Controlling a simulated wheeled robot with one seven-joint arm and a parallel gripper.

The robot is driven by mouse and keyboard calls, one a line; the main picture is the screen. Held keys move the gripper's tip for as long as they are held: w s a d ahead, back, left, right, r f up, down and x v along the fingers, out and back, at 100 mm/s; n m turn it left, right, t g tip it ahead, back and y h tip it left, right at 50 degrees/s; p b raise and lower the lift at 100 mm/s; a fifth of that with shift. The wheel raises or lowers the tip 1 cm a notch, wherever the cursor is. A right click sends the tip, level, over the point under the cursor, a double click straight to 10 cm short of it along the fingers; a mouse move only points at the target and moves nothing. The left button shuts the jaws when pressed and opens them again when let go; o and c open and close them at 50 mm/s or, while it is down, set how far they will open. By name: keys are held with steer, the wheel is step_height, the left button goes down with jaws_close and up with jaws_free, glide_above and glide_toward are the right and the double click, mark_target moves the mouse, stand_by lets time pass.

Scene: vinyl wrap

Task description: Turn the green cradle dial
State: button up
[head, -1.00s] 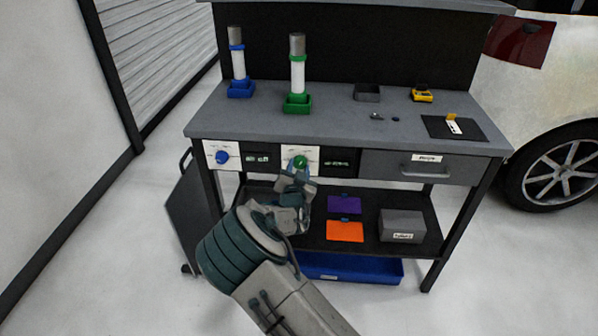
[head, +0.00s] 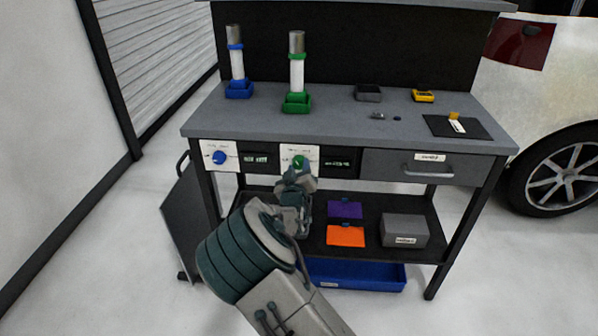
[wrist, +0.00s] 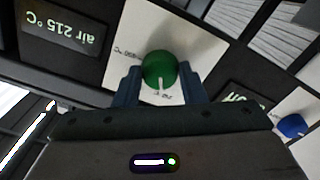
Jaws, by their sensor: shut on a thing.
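The green dial (head: 299,162) sits on a white panel on the front of the workbench, below the green cradle (head: 297,103). In the wrist view the dial (wrist: 160,70) is round with a white pointer mark, which points toward the bottom of the picture. My gripper (wrist: 162,82) has one finger on each side of the dial and is shut on it. In the head view my gripper (head: 297,172) covers the lower part of the dial panel. The green cradle holds an upright white tube with a grey top.
A blue dial (head: 220,157) is on the panel to the left, below a blue cradle (head: 239,90). A dark display (head: 341,163) and a drawer (head: 428,168) lie to the right. The lower shelf holds purple and orange sheets and a grey box (head: 404,231).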

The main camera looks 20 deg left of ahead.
steer(key=n, duration=0.6)
steer(key=shift+n, duration=0.3)
steer(key=n, duration=0.5)
steer(key=shift+n, duration=0.4)
steer(key=o, duration=1)
steer(key=shift+s+d+r, duration=0.1)
steer(key=v, duration=1.3)
steer(key=shift+s+p, duration=0.35)
steer(key=shift+p, duration=0.05)
